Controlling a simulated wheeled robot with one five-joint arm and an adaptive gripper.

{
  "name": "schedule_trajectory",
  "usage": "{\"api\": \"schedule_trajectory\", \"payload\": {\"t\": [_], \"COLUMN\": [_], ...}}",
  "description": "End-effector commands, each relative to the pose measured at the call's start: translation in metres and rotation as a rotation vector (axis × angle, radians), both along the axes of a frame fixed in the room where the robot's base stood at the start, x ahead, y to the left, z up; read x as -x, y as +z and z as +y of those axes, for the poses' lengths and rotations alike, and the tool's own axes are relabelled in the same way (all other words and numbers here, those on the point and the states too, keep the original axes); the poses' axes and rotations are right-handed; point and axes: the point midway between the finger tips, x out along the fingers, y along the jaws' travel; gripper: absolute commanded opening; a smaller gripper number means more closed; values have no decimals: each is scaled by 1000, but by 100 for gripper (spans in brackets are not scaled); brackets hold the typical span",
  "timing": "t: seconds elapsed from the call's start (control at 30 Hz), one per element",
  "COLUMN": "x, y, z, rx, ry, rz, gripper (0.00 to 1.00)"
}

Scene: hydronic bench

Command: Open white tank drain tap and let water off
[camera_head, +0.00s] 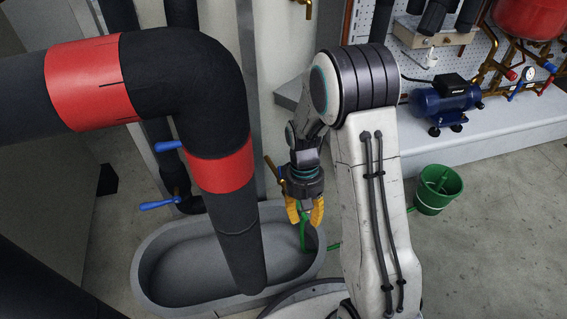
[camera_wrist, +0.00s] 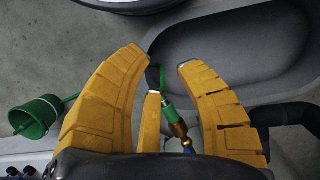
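My gripper (camera_head: 304,212) points down beside a pale upright wall, above the right end of a grey oval trough (camera_head: 143,262). In the wrist view its yellow fingers (camera_wrist: 162,62) are spread, with nothing clasped between them. A brass fitting (camera_wrist: 179,130) with a bit of blue (camera_wrist: 187,143) shows beyond the fingers, joined to a green hose piece (camera_wrist: 169,108); this looks like the drain tap. In the head view a brass piece (camera_head: 271,166) shows left of the gripper, and a green hose (camera_head: 302,236) hangs below it. The tap's handle position is mostly hidden. No running water is visible.
A thick black pipe (camera_head: 190,80) with red bands crosses the left side. Blue-handled levers (camera_head: 160,204) stand behind it. A green bucket (camera_head: 437,190) is on the floor at right. A blue pump (camera_head: 445,100) sits on a raised ledge behind.

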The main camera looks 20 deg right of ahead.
Motion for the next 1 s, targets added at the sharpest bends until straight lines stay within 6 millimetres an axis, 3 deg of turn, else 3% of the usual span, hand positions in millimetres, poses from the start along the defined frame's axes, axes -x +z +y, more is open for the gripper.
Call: {"api": "schedule_trajectory", "payload": {"t": [0.1, 0.17, 0.3, 0.4, 0.5, 0.67, 1.0], "x": [-56, -88, -151, -183, -204, -218, -228], "y": [-40, -52, -57, -51, -44, -43, -74], "z": [0, 0, 0, 0, 0, 0, 0], "rx": [0, 1, 0, -1, -1, -1, -1], "ry": [-1, -2, -3, -4, -5, -6, -6], "rz": [-97, -173, -357, -462, -535, -588, -591], "gripper": [32, 32, 32, 32, 32, 32, 32]}}
